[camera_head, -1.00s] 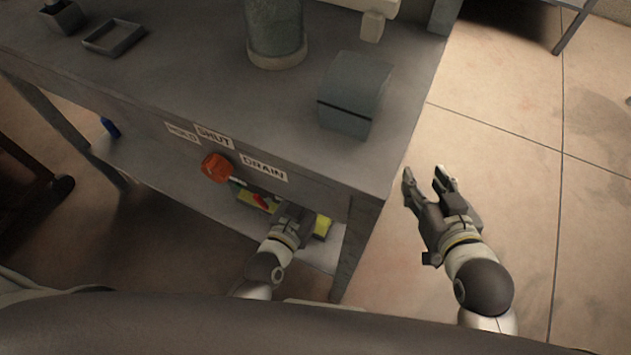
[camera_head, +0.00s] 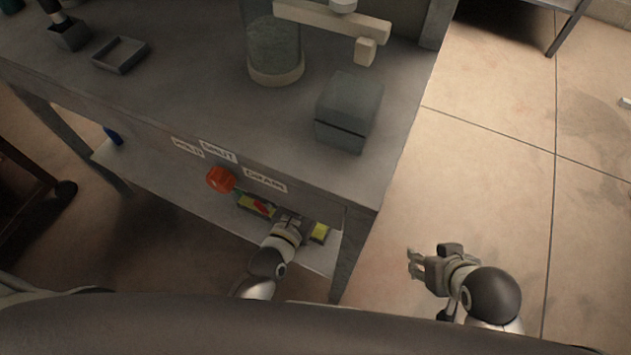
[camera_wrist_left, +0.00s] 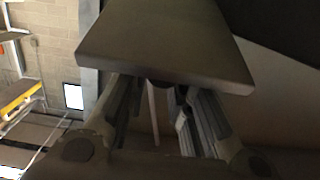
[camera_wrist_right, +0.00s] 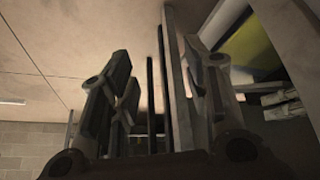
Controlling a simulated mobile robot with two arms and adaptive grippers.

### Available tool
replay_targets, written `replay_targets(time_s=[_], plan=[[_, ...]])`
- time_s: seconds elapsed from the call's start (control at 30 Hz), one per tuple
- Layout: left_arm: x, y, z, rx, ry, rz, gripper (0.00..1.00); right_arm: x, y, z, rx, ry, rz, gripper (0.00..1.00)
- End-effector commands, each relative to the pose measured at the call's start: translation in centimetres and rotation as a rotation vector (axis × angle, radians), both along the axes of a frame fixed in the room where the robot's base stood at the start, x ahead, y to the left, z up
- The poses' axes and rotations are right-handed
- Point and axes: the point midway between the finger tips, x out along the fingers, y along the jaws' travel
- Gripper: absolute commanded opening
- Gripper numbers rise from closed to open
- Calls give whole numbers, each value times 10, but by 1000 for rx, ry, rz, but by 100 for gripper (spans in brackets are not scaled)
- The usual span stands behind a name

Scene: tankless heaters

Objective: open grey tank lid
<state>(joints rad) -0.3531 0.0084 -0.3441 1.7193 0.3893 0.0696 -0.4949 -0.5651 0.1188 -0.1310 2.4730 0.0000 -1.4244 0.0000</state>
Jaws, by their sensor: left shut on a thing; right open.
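A grey box-shaped tank (camera_head: 340,132) stands near the right end of the bench top. Its grey lid (camera_head: 352,92) lies closed, with a dark seam below it. My right gripper (camera_head: 414,263) is open and empty over the floor, right of the bench and apart from the tank.
A glass cylinder (camera_head: 275,45) stands left of the tank, with a pale beam (camera_head: 330,17) beside it. A shallow tray (camera_head: 120,55) is further left. White labels (camera_head: 265,181) line the bench front. A lower shelf (camera_head: 180,185) holds yellow items.

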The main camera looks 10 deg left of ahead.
Motion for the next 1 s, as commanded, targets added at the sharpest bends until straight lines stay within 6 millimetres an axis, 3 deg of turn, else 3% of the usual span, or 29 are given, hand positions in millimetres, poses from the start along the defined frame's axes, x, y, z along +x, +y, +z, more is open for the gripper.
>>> replay_targets(time_s=[0.03, 0.33, 1.0], plan=[[5, -1, 9, -5, -14, 3, 0, -7, -2, 0, -7, 30, -3, 44], [11, -3, 16, -5, -12, 2, 0, -31, -9, -7, -30, 156, -12, 44], [19, -6, 21, -4, -8, 0, 0, -28, -9, -17, -33, 173, -12, 44]])
